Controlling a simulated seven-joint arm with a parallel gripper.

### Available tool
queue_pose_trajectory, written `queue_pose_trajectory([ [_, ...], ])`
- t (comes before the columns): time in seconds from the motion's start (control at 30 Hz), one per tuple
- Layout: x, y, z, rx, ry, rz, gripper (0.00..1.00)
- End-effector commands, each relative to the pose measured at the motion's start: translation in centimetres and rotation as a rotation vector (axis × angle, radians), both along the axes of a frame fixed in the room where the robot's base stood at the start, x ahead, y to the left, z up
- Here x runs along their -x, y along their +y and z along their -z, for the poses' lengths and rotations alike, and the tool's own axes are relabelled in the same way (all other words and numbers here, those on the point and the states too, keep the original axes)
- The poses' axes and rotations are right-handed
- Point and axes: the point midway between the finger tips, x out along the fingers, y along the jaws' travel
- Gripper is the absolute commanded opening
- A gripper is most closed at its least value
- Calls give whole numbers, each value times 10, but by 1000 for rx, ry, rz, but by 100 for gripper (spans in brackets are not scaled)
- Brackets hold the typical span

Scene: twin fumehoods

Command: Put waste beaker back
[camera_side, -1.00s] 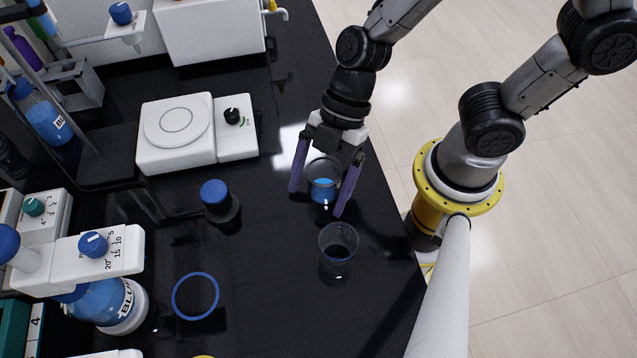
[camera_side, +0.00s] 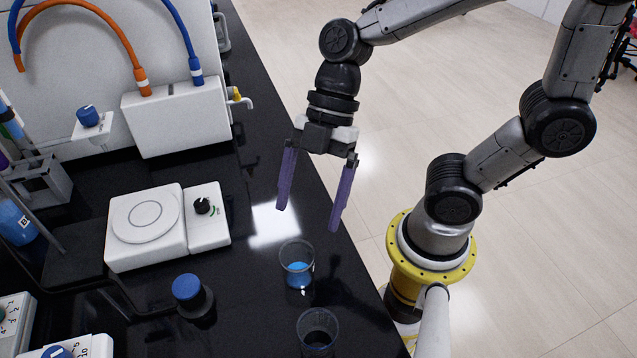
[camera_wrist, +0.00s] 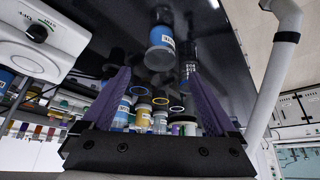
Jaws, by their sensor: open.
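A clear glass beaker with blue liquid (camera_side: 297,270) stands upright on the black bench near its right edge. A second clear beaker (camera_side: 317,328), with no coloured liquid visible, stands nearer the camera and is partly cut off below. The frames do not label either one as waste. My gripper (camera_side: 307,218) is open and empty, its two purple fingers apart, above and behind the blue-liquid beaker and touching nothing. In the wrist view, the blue-liquid beaker (camera_wrist: 162,40) shows beyond the spread fingers.
A white hotplate (camera_side: 146,225) lies left of the beakers, and a dark bottle with a blue cap (camera_side: 190,295) stands between them and the camera's left. A white box with hoses (camera_side: 178,118) is at the back. Bare bench lies between hotplate and gripper.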

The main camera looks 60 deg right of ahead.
Motion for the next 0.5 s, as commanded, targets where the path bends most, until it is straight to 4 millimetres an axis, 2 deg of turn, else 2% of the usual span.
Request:
queue_pose_trajectory([
  [0.17, 3, -22, -9, 59, 29, 210, 93],
  [0.5, 13, -94, -32, 131, 51, 993, 93],
])
